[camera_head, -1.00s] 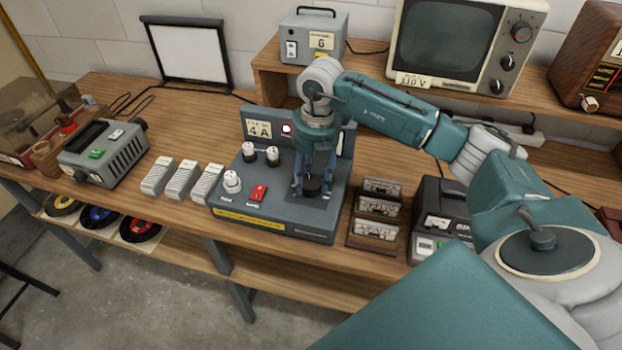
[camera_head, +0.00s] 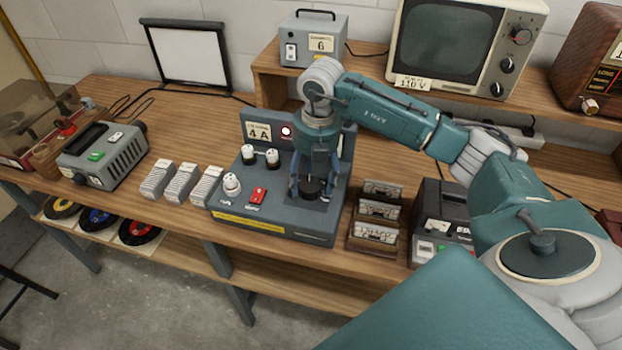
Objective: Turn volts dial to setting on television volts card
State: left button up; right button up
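The television (camera_head: 446,45) stands on the raised shelf, and its card (camera_head: 413,82) reads 110 V. The grey control unit (camera_head: 275,222) on the bench has a black dial (camera_head: 312,187) at its right side. My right gripper (camera_head: 311,191) points down over this dial, with one finger on each side of it. I cannot tell whether the fingers touch the dial. The dial's setting marks are hidden or too small to read. The unit also has white knobs (camera_head: 231,184), a red switch (camera_head: 258,195), a red lamp (camera_head: 286,131) and a 4 A card (camera_head: 259,133). My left gripper is out of view.
A cassette rack (camera_head: 375,237) and a dark device (camera_head: 440,222) stand close to the right of the unit. White ribbed blocks (camera_head: 181,183) stand to its left. A grey box (camera_head: 313,38) with a card reading 6 is on the shelf.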

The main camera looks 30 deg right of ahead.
aim_at(315, 184)
notch_tip(315, 184, up, 12)
jog(key=shift+s+d, duration=0.25)
jog(key=shift+s, duration=0.15)
jog(key=shift+f, duration=0.1)
dwell(0.6)
